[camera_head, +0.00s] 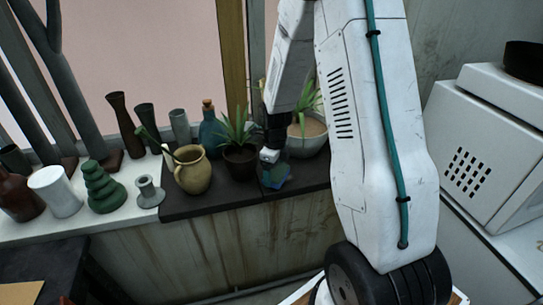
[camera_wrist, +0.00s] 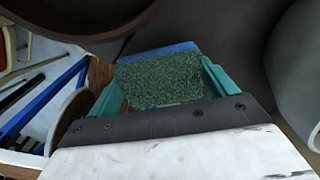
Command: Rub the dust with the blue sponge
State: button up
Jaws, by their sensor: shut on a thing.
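My gripper (camera_head: 269,156) is shut on the blue sponge (camera_head: 275,178), near the front edge of the dark slab (camera_head: 210,203) on the window ledge. In the wrist view, the teal fingers of my gripper (camera_wrist: 162,82) clasp the sponge's two sides. The sponge (camera_wrist: 160,88) shows a rough green face with a blue strip along its far edge. I cannot tell whether it touches the slab. I cannot make out any dust in either view.
A spiky plant in a brown pot (camera_head: 240,160) and a tan jug (camera_head: 193,170) stand left of my gripper. A pale planter (camera_head: 310,140) stands close behind and right. Several vases, a blue bottle (camera_head: 210,130) and a green stacked form (camera_head: 103,188) line the ledge.

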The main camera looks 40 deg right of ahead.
aim_at(275, 171)
jog(key=shift+r, duration=2.95)
jog(key=shift+s, duration=0.15)
